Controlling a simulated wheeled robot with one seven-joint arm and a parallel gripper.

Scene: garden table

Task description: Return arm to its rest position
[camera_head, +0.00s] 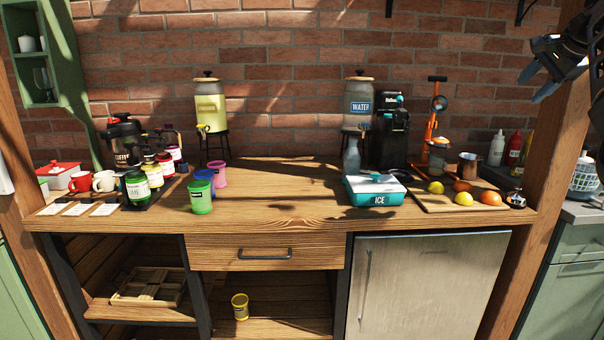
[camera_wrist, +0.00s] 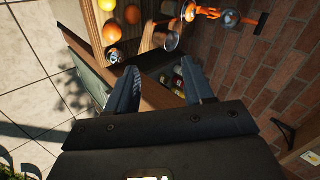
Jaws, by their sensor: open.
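My gripper (camera_head: 546,79) is at the upper right of the head view, raised well above the counter near the right wooden post. In the wrist view my gripper (camera_wrist: 162,90) shows two dark fingers spread apart with nothing between them. It is open and touches nothing. Most of my arm is cut off by the right edge of the head view.
The wooden counter (camera_head: 270,208) holds several cups at left, a teal ice box (camera_head: 374,190) and a board (camera_head: 435,203) with fruit at right. The right post (camera_head: 552,150) stands close below my gripper. The counter's middle is clear. A yellow cup (camera_head: 240,307) sits on the lower shelf.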

